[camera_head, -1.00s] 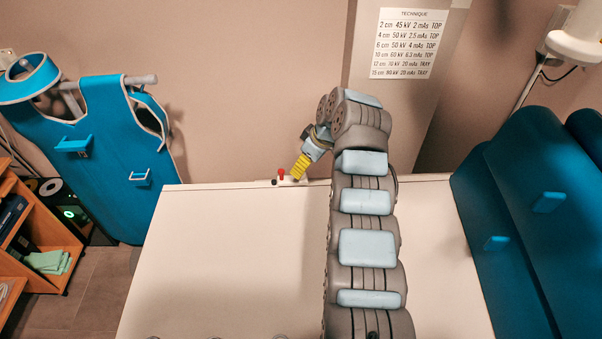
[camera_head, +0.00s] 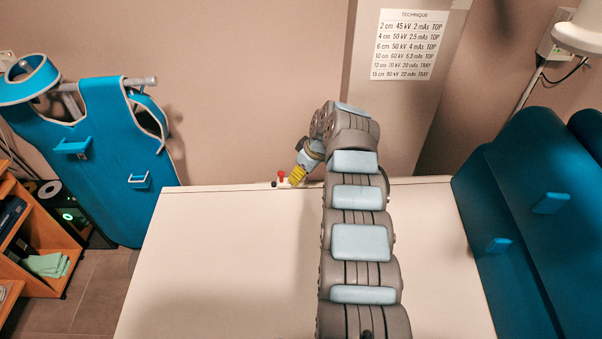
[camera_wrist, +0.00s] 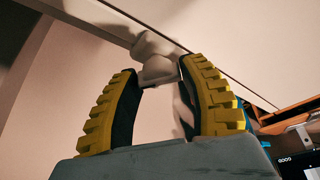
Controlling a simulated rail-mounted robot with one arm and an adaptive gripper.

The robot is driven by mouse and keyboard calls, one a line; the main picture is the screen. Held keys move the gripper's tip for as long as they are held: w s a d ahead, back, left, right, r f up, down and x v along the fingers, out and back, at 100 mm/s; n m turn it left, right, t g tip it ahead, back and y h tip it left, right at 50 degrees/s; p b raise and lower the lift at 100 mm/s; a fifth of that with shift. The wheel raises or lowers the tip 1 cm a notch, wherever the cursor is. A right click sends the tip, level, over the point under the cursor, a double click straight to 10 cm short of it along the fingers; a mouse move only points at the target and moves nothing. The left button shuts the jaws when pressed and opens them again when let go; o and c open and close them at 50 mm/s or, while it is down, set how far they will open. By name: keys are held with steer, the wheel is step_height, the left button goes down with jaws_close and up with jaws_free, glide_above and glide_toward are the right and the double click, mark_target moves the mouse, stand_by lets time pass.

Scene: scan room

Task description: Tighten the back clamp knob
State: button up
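The back clamp shows in the head view as a small fitting with a red knob (camera_head: 281,176) and a dark part at the table's back edge. My gripper (camera_head: 296,177), with yellow ribbed fingers, is just right of the red knob. In the wrist view my gripper (camera_wrist: 160,68) has its two fingers apart. A pale, rounded clamp part (camera_wrist: 154,50) shows at the gap between the fingertips, against the rail-like table edge. I cannot tell whether the fingers touch it. No red knob shows in the wrist view.
The white table (camera_head: 220,270) is bare on the left. My arm reaches over its middle. Blue cushions (camera_head: 525,210) stand at the right edge. A blue apron (camera_head: 110,150) hangs at the left, behind a wooden shelf (camera_head: 40,235). A wall lies close behind the table.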

steer(key=c, duration=0.5)
steer(key=shift+r+m+p, duration=0.1)
steer(key=shift+m+p, duration=0.5)
steer(key=shift+p, duration=0.75)
steer(key=shift+c, duration=0.2)
steer(key=shift+m+t+h+p, duration=0.35)
steer(key=shift+m+p, duration=0.35)
steer(key=shift+p, duration=0.3)
steer(key=m+h+p, duration=0.1)
steer(key=m+p, duration=0.2)
steer(key=p, duration=0.1)
steer(key=shift+s+t, duration=0.1)
steer(key=shift+t, duration=0.25)
steer(key=shift+f+m+h+p, duration=0.1)
steer(key=shift+m+h+p, duration=0.5)
steer(key=shift+m, duration=0.6)
steer(key=shift+f+m+h+p, duration=0.1)
steer(key=shift+m+h+p, duration=0.25)
steer(key=shift+m+p, duration=0.65)
steer(key=shift+m, duration=0.3)
steer(key=o, duration=1.2)
